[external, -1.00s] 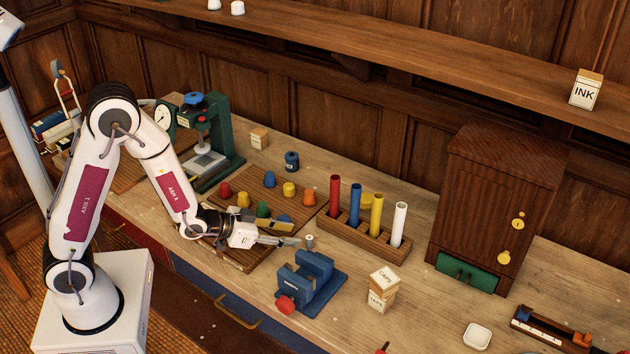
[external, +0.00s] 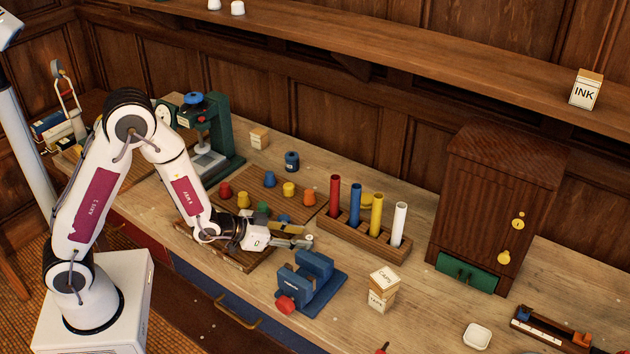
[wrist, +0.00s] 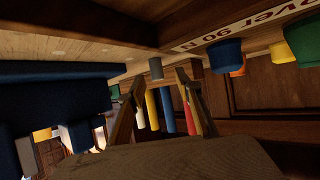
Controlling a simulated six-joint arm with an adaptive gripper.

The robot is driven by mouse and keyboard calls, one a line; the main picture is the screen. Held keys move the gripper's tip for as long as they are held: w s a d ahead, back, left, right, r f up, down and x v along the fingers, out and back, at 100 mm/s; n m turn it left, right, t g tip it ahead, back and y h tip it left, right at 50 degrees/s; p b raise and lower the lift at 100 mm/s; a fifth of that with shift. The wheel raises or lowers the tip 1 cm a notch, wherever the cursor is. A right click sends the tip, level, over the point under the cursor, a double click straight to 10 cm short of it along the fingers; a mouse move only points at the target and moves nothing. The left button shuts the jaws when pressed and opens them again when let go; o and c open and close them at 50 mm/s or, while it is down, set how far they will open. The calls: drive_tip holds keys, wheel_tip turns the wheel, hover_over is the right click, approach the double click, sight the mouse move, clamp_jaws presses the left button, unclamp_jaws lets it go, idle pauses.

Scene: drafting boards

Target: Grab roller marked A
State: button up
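A small grey cylinder (external: 308,238), likely the roller, stands upright on the bench between the blue vise and the tube rack. No letter A is readable on it. My gripper (external: 300,237) is low and sideways, its fingertips close to the cylinder. The wrist view looks upside down, with the bench at the top. There the gripper (wrist: 160,78) is open, one finger on each side, and the grey cylinder (wrist: 156,69) appears in the gap, a little beyond the fingertips. I see no contact with it.
A blue vise (external: 310,283) with a red knob is close in front. A wooden rack (external: 362,238) holds coloured tubes behind right. A board (external: 268,185) with several coloured knobs lies behind the gripper. Stacked small boxes (external: 382,290) stand to the right.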

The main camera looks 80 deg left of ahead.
sight(310, 238)
drive_tip(key=shift+x, duration=1.95)
drive_tip(key=shift+d, duration=0.2)
clamp_jaws()
